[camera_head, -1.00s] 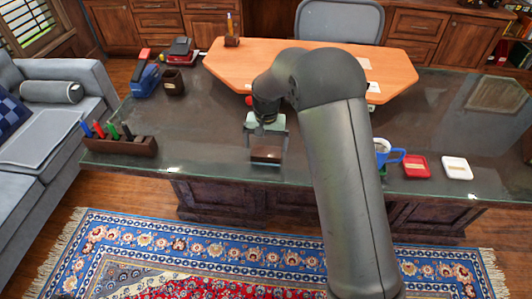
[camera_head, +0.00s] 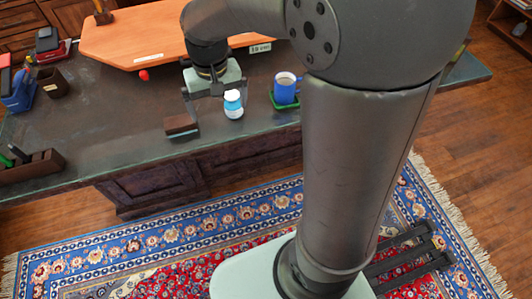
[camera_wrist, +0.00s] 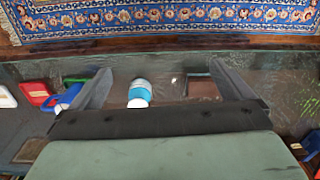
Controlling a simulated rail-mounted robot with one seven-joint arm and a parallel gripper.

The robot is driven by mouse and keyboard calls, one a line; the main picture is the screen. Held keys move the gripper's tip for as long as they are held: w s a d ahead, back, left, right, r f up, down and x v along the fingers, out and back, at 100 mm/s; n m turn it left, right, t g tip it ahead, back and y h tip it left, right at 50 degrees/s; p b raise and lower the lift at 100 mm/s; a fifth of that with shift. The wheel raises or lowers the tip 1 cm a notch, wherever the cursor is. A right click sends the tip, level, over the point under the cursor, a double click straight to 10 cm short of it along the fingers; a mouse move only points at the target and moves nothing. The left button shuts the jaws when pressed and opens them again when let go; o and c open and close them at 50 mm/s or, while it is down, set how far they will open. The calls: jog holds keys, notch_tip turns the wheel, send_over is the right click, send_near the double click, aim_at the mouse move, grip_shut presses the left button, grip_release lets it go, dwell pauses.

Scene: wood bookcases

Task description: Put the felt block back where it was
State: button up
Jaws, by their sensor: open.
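A dark brown block (camera_head: 181,125), which looks like the felt block, lies near the front edge of the dark desk (camera_head: 120,135). It also shows in the wrist view (camera_wrist: 202,86), beside the right-hand finger. My gripper (camera_head: 215,108) is open, pointing down over the desk, with its left finger close to the block in the head view. I cannot tell whether they touch. A small white and blue bottle (camera_head: 233,104) stands near the other finger. In the wrist view the bottle (camera_wrist: 140,92) shows between the fingers. Nothing is visibly held.
A blue mug (camera_head: 285,88) on a green coaster stands right of the bottle. An orange board (camera_head: 140,40) with labels lies behind my gripper. A pen tray (camera_head: 35,168), dark cup (camera_head: 52,82) and blue stapler (camera_head: 18,92) are left. Desk left of the block is clear.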

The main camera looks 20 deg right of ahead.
jog(key=s+d+f, duration=0.1)
jog(key=s+d, duration=0.1)
jog(key=s, duration=0.6)
jog(key=s+d, duration=0.3)
jog(key=s, duration=0.6)
jog(key=shift+d+f, duration=0.2)
jog(key=shift+f, duration=0.15)
